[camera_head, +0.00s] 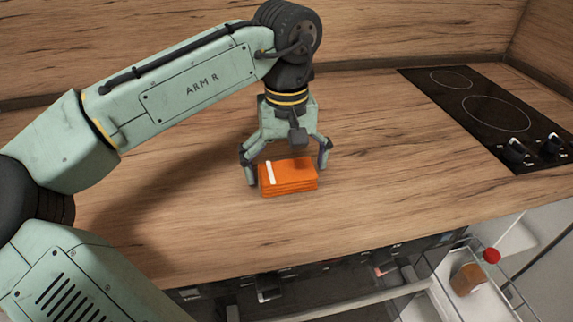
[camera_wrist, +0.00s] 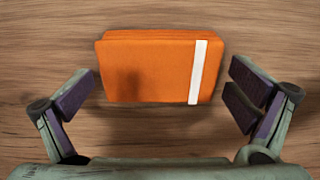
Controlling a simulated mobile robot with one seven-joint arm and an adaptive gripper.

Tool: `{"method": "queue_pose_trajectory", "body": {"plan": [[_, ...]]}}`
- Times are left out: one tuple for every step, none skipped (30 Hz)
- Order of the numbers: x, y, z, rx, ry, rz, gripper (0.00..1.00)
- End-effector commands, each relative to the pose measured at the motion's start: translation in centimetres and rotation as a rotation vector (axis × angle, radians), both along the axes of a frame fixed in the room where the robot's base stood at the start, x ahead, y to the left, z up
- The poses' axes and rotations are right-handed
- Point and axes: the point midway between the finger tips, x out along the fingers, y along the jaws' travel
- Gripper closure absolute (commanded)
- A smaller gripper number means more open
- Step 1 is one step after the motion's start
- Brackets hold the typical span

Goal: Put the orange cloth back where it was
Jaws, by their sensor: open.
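The orange cloth (camera_head: 292,178) is folded into a flat block with a white stripe near one end. It lies on the wooden counter, and it also shows in the wrist view (camera_wrist: 150,72). My gripper (camera_head: 287,162) points down over the cloth with its fingers spread wide. In the wrist view the open fingers (camera_wrist: 170,95) stand to the left and right of the cloth, with gaps on both sides. Nothing is held.
A black cooktop (camera_head: 495,115) with knobs is set in the counter (camera_head: 400,165) at the right. Below the front edge is an open drawer or rack, with a red-lidded jar (camera_head: 468,279) at the lower right. The counter around the cloth is clear.

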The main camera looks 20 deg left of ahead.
Motion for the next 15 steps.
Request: {"method": "queue_pose_trajectory", "body": {"plan": [[0.0, 0.0, 0.0, 0.000, 0.000, 0.000, 0.00], [0.0, 0.0, 0.0, 0.000, 0.000, 0.000, 0.00], [0.0, 0.0, 0.0, 0.000, 0.000, 0.000, 0.00], [0.0, 0.0, 0.0, 0.000, 0.000, 0.000, 0.00], [0.0, 0.0, 0.0, 0.000, 0.000, 0.000, 0.00], [0.0, 0.0, 0.1, 0.000, 0.000, 0.000, 0.00], [0.0, 0.0, 0.2, 0.001, 0.001, 0.000, 0.00], [0.0, 0.0, 0.3, 0.001, 0.000, 0.001, 0.00], [0.0, 0.0, 0.6, 0.001, 0.000, 0.001, 0.00], [0.0, 0.0, 1.0, 0.000, 0.000, 0.000, 0.00], [0.0, 0.0, 1.3, -0.001, -0.001, 0.000, 0.00], [0.0, 0.0, 1.9, -0.001, -0.001, -0.001, 0.00], [0.0, 0.0, 2.3, -0.001, 0.000, -0.001, 0.00], [0.0, 0.0, 2.8, -0.001, 0.000, 0.000, 0.00], [0.0, 0.0, 3.6, -0.001, 0.000, 0.000, 0.00]]}}
